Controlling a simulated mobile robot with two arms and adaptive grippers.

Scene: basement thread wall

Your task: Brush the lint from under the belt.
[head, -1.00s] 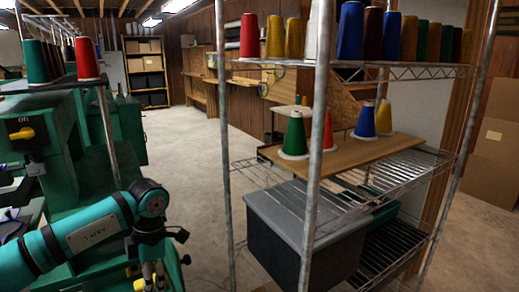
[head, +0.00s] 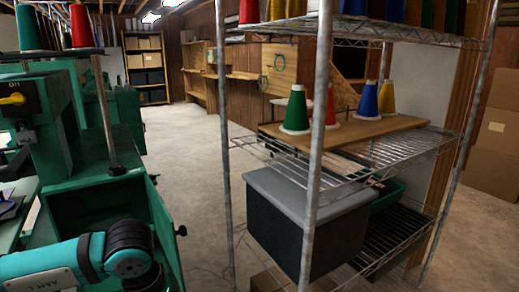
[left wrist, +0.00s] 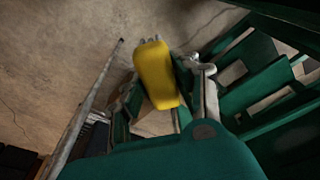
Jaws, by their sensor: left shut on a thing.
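My left gripper (left wrist: 160,84) is shut on a yellow thing (left wrist: 155,72), seen in the left wrist view between the two fingers. It looks like a brush handle, with small grey tips at its far end; I cannot make out bristles. In the head view my left arm comes in at the bottom left, and its gripper is out of sight below the frame. A green machine (head: 58,110) stands at the left, with an open-topped green housing (head: 150,205) behind my arm. I can make out neither belt nor lint. My right gripper is not in view.
A wire rack (head: 232,180) with thread cones, a wooden board (head: 375,131) and a grey-lidded dark bin (head: 300,215) stands at the right. Concrete floor (head: 190,160) is clear between machine and rack. A dark knob (head: 181,231) juts from the housing.

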